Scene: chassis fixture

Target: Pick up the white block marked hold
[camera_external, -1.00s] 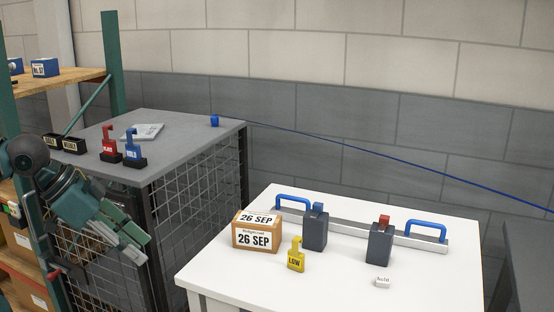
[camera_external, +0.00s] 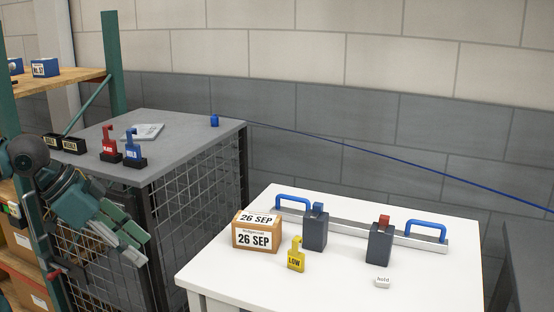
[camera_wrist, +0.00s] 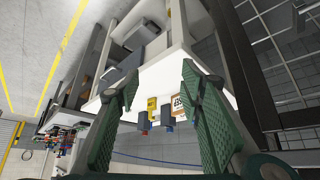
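The small white block marked hold (camera_external: 382,282) lies on the white table near its front right edge, in front of the dark grey block with a red top (camera_external: 380,243). My gripper (camera_external: 139,248) is far to the left of it in the external view, beside the mesh cage and away from the white table. In the wrist view my gripper (camera_wrist: 160,72) shows its two green fingers wide apart with nothing between them. The white table top (camera_wrist: 155,75) shows between and beyond the fingers there. I cannot make out the white block in the wrist view.
A yellow LOW padlock (camera_external: 296,256), a cardboard box dated 26 SEP (camera_external: 256,238), a second grey block with a blue top (camera_external: 314,230) and a bar with blue handles (camera_external: 345,226) stand on the table. The mesh cage (camera_external: 195,190) is left of it.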

